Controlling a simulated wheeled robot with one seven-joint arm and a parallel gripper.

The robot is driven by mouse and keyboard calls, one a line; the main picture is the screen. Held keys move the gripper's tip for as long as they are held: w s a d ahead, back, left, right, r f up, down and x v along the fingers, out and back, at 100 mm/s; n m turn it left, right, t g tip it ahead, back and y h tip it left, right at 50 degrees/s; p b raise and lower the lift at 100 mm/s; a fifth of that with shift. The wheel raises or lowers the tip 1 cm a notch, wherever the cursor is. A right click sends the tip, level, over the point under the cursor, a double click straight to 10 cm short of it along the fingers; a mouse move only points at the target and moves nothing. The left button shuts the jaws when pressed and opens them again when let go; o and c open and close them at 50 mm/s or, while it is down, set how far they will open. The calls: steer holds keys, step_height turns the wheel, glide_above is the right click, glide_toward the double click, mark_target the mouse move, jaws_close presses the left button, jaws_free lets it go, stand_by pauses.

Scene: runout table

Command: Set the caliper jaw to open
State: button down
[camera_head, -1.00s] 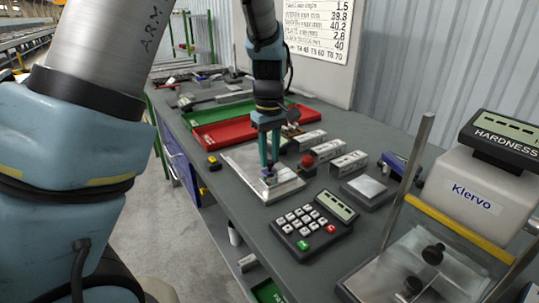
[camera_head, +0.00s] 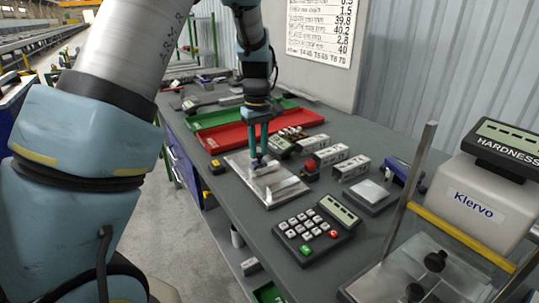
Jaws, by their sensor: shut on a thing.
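My gripper (camera_head: 258,159) points straight down over a flat silver plate (camera_head: 272,195) on the bench. It is shut on a small bluish piece (camera_head: 259,165), largely hidden by the fingers. The piece is at or just above the plate; I cannot tell if it touches. A long grey tool with a small display head (camera_head: 189,106) lies at the back left of the bench and looks like the caliper. It is well beyond my gripper, and its jaw is too small to read.
A red tray (camera_head: 228,136) and a green tray (camera_head: 222,116) lie behind the plate. A red-topped button (camera_head: 311,168), white blocks (camera_head: 335,154) and a keypad (camera_head: 312,228) stand to the right. A hardness tester (camera_head: 478,195) is at far right.

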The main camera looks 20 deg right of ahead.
steer(key=shift+w+a+r, duration=0.1)
steer(key=shift+w+a, duration=0.05)
steer(key=shift+w, duration=0.7)
steer(key=shift+w+a, duration=0.15)
steer(key=shift+w, duration=0.65)
steer(key=c, duration=0.7)
jaws_free()
steer(key=shift+o, duration=0.2)
step_height(320, 180, up, 11)
steer(key=b, duration=0.2)
